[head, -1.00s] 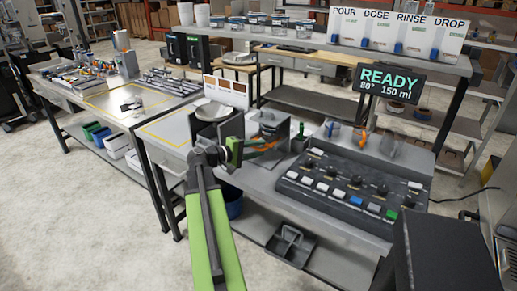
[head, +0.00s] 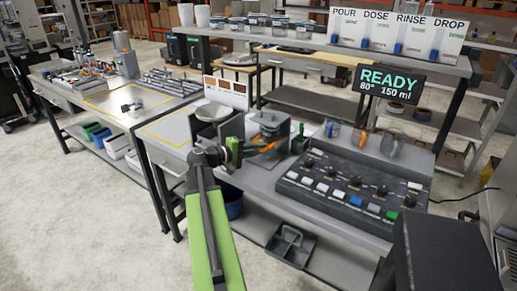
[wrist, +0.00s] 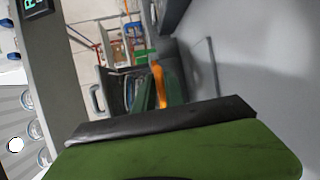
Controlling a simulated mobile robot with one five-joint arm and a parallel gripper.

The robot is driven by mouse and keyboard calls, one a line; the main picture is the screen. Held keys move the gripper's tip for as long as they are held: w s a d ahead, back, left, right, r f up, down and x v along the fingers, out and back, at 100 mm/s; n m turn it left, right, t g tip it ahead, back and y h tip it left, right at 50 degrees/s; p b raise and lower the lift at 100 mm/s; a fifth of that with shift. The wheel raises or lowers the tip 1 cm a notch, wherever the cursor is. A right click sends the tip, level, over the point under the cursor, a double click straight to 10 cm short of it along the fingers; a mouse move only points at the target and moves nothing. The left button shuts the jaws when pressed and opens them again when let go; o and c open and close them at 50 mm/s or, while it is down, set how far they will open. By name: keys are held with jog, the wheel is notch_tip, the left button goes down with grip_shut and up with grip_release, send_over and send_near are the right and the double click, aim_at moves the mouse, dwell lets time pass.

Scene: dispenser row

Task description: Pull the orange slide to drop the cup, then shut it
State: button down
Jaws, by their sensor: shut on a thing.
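The orange slide (head: 264,147) shows in the middle of the head view, at the front of a grey metal dispenser (head: 286,152). My green and grey gripper (head: 246,149) is at its left end and shut on it. In the wrist view an orange strip (wrist: 158,82) stands between the dark green fingers (wrist: 159,100). A grey, shiny, rounded thing that looks like the cup (head: 269,126) shows just above the slide. Its lower part is hidden, and I cannot tell what it rests on.
A READY display (head: 390,84) stands at the back right. The left tabletop (head: 165,128) is partly bare.

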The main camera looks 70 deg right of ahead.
jog(key=shift+f, duration=0.15)
dwell(0.5)
jog(key=a, duration=0.3)
jog(key=w+a, duration=0.1)
jog(key=a, duration=0.1)
jog(key=shift+w+a, duration=0.2)
jog(key=shift+a, duration=0.2)
jog(key=c, duration=1.5)
grip_release()
jog(key=shift+d, duration=0.15)
jog(key=shift+w+a, duration=0.2)
jog(key=p+v, duration=0.3)
jog(key=v, duration=1.4)
